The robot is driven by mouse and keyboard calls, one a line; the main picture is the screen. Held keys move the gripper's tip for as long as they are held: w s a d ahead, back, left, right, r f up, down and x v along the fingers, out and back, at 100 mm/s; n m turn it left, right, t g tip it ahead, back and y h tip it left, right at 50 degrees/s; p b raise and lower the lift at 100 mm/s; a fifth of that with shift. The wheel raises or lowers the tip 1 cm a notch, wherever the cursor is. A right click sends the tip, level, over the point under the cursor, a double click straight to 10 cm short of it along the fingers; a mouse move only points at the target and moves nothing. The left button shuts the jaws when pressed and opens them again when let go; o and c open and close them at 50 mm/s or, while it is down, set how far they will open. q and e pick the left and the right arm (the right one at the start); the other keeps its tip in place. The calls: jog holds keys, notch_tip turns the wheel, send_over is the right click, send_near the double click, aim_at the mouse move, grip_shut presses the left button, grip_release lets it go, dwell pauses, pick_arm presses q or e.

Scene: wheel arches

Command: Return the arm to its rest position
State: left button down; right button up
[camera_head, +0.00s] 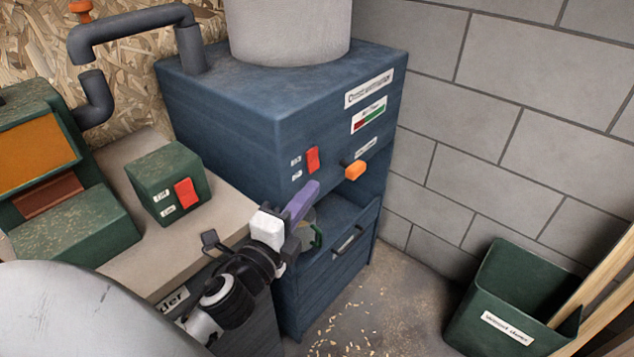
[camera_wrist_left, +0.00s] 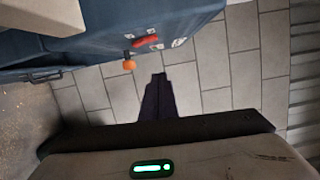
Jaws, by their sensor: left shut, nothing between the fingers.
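My left gripper (camera_head: 310,189) is in front of the blue dust collector cabinet (camera_head: 300,125), beside its open recess and below the red switch (camera_head: 313,159). Its purple fingers are together, with nothing between them. In the left wrist view the shut fingers (camera_wrist_left: 158,82) point towards the grey block wall, apart from the cabinet. The orange knob (camera_head: 355,170) sits to the upper right of the gripper, and it also shows in the left wrist view (camera_wrist_left: 129,65). A green curved thing (camera_head: 317,237) is partly hidden behind the gripper. My right gripper is not in view.
A bench (camera_head: 160,260) at the left bears a green machine (camera_head: 70,225) and a green switch box (camera_head: 165,183). A grey pipe (camera_head: 130,23) runs behind. A green bin (camera_head: 510,300) with wooden boards stands at right. The floor between has shavings.

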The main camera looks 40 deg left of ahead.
pick_arm(q)
jog(key=shift+s+d, duration=0.1)
jog(key=shift+s, duration=0.4)
jog(key=s+d+f+n+g+h, duration=0.1)
jog(key=s+d+f+n+g, duration=0.2)
jog(key=f, duration=0.6)
jog(key=s+d+f+n+g+h, duration=0.2)
jog(key=s+d+f+n, duration=0.4)
jog(key=f, duration=0.4)
jog(key=s+d+f+n+g+h, duration=0.2)
jog(key=s+d+f+n+g, duration=0.2)
jog(key=f, duration=0.5)
jog(key=s+d+n, duration=0.1)
jog(key=s+d, duration=0.1)
jog(key=s, duration=0.1)
jog(key=shift+f+n, duration=0.3)
